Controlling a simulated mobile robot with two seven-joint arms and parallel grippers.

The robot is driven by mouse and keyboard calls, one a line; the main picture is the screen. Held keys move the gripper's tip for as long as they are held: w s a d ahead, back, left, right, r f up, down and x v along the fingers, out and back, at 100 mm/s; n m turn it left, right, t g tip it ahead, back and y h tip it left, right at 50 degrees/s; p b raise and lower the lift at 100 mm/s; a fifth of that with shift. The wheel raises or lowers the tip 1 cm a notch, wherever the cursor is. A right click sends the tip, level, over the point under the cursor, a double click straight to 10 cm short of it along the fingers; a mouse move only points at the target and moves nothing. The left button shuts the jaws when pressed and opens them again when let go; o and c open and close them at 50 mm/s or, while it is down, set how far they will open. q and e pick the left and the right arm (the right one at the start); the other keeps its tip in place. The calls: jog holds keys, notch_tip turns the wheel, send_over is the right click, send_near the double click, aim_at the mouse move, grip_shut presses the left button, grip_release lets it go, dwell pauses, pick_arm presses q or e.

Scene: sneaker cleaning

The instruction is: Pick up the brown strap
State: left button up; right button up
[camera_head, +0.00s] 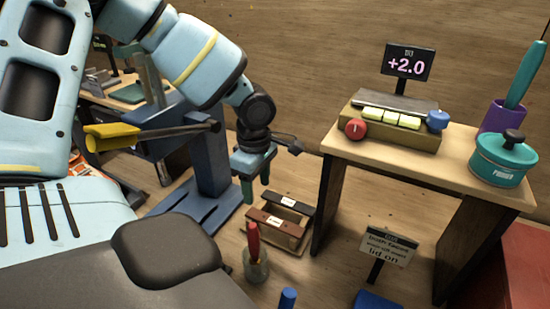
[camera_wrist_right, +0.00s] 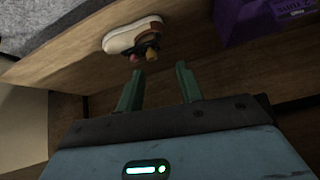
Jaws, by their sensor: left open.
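A low rack on the floor holds two bars with white labels. The front one is brown (camera_head: 275,228) and looks like the brown strap; the back one is dark (camera_head: 298,207). My left gripper (camera_head: 256,182) points down with its green fingers apart and empty, above and slightly left of the rack, not touching the brown strap. My right gripper (camera_wrist_right: 158,88) shows in the right wrist view, its green fingers apart with nothing between them. The brown strap is not seen in that view.
A red-handled tool stands in a jar (camera_head: 257,270) in front of the rack. A wooden table (camera_head: 390,158) with a control box and teal pot (camera_head: 503,162) stands right. A sign (camera_head: 388,247) is below it. The right wrist view shows a pale shoe (camera_wrist_right: 128,36) and purple box (camera_wrist_right: 240,25).

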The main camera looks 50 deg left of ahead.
aim_at(256, 214)
pick_arm(q)
jog(key=shift+f, duration=1.25)
jog(key=shift+s+a+f, duration=0.1)
jog(key=shift+f, duration=0.35)
notch_tip(256, 214, down, 3)
jog(key=shift+a+f, duration=0.1)
jog(key=shift+a, duration=0.05)
jog(key=shift+f, duration=0.5)
jog(key=shift+f, duration=0.1)
jog(key=c, duration=1.1)
jog(key=shift+o, duration=0.2)
